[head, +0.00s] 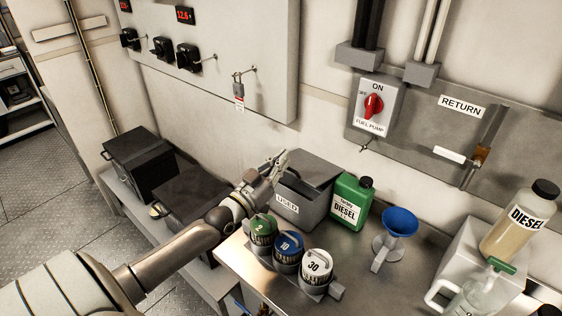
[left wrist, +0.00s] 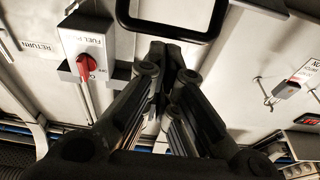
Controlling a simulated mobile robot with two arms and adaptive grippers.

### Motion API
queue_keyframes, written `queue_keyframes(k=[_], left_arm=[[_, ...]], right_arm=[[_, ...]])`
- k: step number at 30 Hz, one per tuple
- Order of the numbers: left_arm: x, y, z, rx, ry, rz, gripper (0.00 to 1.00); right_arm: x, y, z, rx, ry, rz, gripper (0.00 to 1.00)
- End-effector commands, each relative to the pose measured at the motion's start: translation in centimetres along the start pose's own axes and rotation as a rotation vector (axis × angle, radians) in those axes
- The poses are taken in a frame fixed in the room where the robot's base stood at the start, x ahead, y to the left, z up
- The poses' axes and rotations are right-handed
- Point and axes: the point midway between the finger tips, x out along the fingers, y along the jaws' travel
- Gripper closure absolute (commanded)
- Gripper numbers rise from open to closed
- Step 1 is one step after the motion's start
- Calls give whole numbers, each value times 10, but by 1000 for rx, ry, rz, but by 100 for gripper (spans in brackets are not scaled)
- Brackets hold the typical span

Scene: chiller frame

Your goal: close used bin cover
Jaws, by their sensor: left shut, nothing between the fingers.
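The used bin (head: 290,203) is a grey box with a "USED" label, standing on the steel bench against the back wall. Its top (head: 312,168) shows as a darker grey area; I cannot tell clearly whether this is the cover or the open inside. My left gripper (head: 281,157) is shut and empty at the bin's upper left back edge; I cannot tell whether it touches. Its closed fingers also show in the left wrist view (left wrist: 172,85). A dark rounded frame crosses the top of that view; what it belongs to is unclear. My right gripper is out of view.
A green diesel can (head: 351,202) stands close to the bin's right, with a blue funnel (head: 400,222) beyond. Several numbered canisters (head: 288,246) stand in front. A black box (head: 141,163) is at left. The fuel pump switch (head: 374,106) is on the wall.

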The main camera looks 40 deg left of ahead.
Motion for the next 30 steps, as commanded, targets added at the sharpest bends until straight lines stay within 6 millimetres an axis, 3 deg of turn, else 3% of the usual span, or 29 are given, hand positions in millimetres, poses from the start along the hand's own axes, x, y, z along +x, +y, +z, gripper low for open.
queue_keyframes(k=[12,19,30], left_arm=[[-2,0,5,-1,0,-1,100],[-18,0,26,-2,-2,-1,100],[-17,0,23,0,1,0,100]], right_arm=[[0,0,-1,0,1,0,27],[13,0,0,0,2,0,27],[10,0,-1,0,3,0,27]])
